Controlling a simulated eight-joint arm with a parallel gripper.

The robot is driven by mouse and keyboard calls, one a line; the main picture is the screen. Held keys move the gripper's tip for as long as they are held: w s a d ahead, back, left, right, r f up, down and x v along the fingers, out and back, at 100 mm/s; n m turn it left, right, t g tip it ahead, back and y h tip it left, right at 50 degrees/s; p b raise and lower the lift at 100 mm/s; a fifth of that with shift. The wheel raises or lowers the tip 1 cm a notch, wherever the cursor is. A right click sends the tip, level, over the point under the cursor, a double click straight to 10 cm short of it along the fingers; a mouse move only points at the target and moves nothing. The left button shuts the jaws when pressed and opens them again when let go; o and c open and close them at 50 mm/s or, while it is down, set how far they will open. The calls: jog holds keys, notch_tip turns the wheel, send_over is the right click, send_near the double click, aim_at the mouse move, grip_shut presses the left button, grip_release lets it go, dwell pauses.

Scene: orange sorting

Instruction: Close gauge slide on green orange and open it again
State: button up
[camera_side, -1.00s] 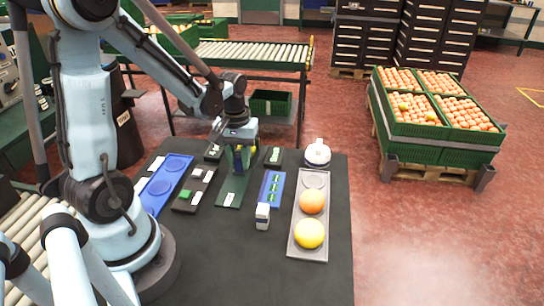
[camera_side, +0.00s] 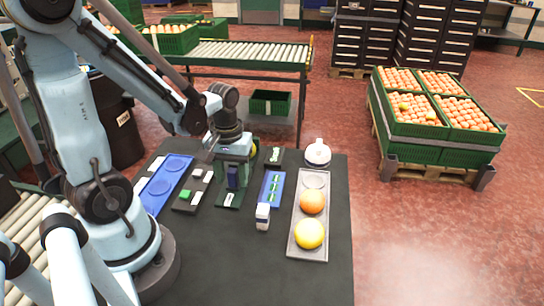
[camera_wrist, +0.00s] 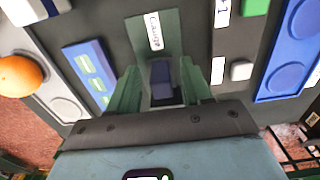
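The gauge is a dark green plate (camera_side: 229,200) with a white label, lying on the dark table; its plate also shows in the wrist view (camera_wrist: 150,35). Its slide is an upright dark blue block (camera_side: 233,177), seen in the wrist view (camera_wrist: 162,75) between my fingers. My gripper (camera_side: 234,178) is low over the gauge. Its two green fingers (camera_wrist: 160,88) stand either side of the block, with narrow gaps showing, so it looks open. A yellow-green orange (camera_side: 254,149) peeks out behind my gripper, mostly hidden; its contact with the gauge cannot be seen.
Right of the gauge are a blue plate with green marks (camera_side: 272,188), a white-topped block (camera_side: 262,216) and a grey tray (camera_side: 308,245) with an orange and a yellow fruit. To the left are a dark panel with buttons (camera_side: 185,207) and a blue two-dish tray (camera_side: 157,205). The front table is clear.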

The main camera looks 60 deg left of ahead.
aim_at(234, 173)
jog(key=shift+a+r, duration=0.1)
jog(key=shift+r, duration=0.05)
notch_tip(234, 173, up, 12)
dwell(1.0)
jog(key=w+d+m+t, duration=0.3)
jog(key=d+m+t, duration=0.4)
jog(key=d+m, duration=0.1)
jog(key=shift+w+d+f+m, duration=0.2)
jog(key=shift+w+f+m, duration=0.15)
jog(key=shift+f+m, duration=0.15)
